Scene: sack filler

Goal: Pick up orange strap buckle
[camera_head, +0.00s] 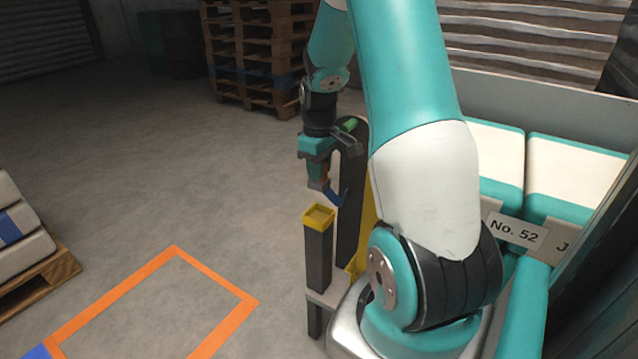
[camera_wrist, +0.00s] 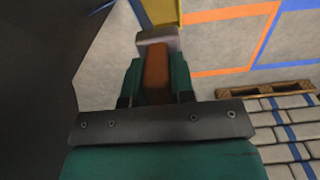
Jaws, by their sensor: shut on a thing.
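My gripper (camera_head: 316,172) hangs pointing down above a dark post with a yellow tray-like top (camera_head: 318,216). It is shut on the orange strap buckle (camera_wrist: 157,68), which sits between the two teal fingers in the wrist view.
A dark upright with a yellow side (camera_head: 364,225) stands right beside the gripper. An orange floor outline (camera_head: 172,252) lies in front on clear floor. Stacked sacks on a pallet (camera_head: 25,270) are at the left, and wooden pallets (camera_head: 255,50) are behind.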

